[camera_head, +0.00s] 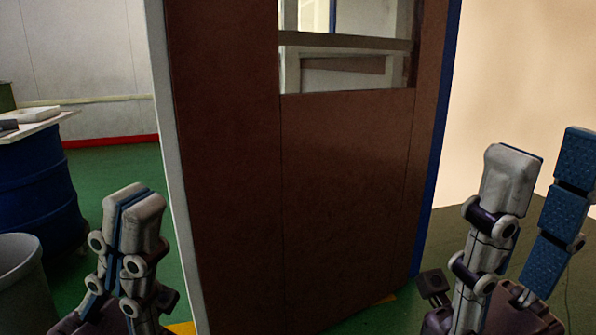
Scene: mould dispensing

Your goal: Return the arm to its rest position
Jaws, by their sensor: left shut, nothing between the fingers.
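My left gripper (134,207) is at the lower left of the head view, pointing up. Its two fingers are pressed together with nothing between them. My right gripper (545,168) is at the lower right, also pointing up. Its fingers are spread apart and nothing shows between them. Both grippers appear in front of the room, and neither visibly holds anything. Most of both arms is outside the picture.
A brown door or panel (225,180) with a window fills the middle. A blue drum (40,190) with a light board (35,125) on top stands at the left. A grey bin (22,280) is at the lower left. Green floor (115,165) shows behind.

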